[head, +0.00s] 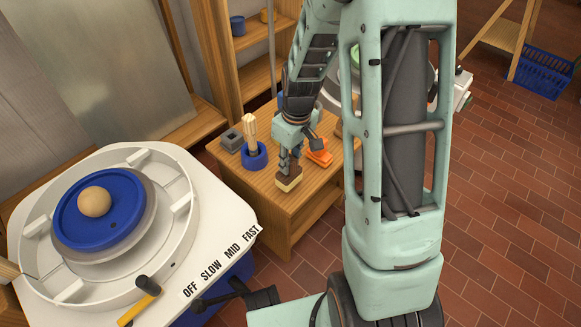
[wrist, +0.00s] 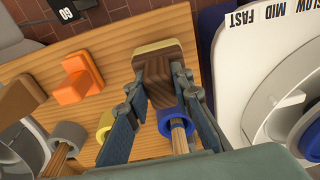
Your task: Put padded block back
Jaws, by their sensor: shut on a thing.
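The padded block (head: 288,183) is dark wood with a pale cream pad on its lower face. In the head view it is at the front part of the small wooden table (head: 270,205). My gripper (head: 289,168) points down and is shut on it. In the wrist view the block (wrist: 163,66) sits between the two fingers of my gripper (wrist: 158,84), its pale edge facing away from the camera. I cannot tell whether the block touches the tabletop or hangs just above it.
The wheel (head: 150,200) with a clay ball (head: 94,202) is at left.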

